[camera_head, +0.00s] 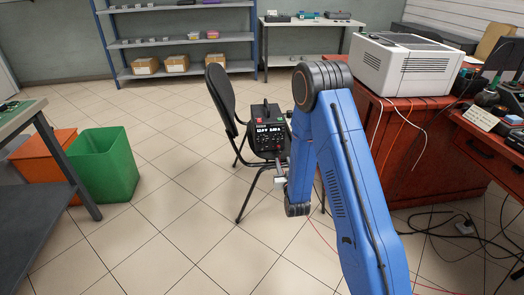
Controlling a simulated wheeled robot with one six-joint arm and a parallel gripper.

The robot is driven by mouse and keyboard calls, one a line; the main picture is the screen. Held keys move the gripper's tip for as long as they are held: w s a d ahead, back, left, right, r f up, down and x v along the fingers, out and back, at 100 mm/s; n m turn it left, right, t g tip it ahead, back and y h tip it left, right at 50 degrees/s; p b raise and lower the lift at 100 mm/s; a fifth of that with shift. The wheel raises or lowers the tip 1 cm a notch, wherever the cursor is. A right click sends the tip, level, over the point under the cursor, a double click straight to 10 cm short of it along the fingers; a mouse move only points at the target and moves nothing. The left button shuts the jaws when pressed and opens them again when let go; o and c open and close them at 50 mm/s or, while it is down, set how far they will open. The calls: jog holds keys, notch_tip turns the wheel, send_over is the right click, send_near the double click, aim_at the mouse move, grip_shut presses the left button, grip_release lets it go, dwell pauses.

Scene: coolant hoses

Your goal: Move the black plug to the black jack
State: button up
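A black power supply (268,136) with a lit display and a top handle stands on the seat of a black chair. Its lower front panel has small dark and red details, too small to tell the black jack from them. My blue arm reaches down in front of the chair. My gripper (281,174) is at the arm's far end, just below and in front of the power supply in the picture. It is small and partly hidden, so I cannot tell whether it is open or holds anything. I cannot make out the black plug.
A red cabinet (446,150) with a white printer (405,65) on it stands at the right, with loose cables on the floor. A green bin (103,165) and an orange bin (40,155) stand left. The tiled floor between bins and chair is clear.

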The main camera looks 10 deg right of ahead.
aim_at(280, 153)
jog(key=shift+w, duration=4)
grip_shut()
jog(key=shift+s, duration=0.2)
jog(key=shift+s, duration=2.8)
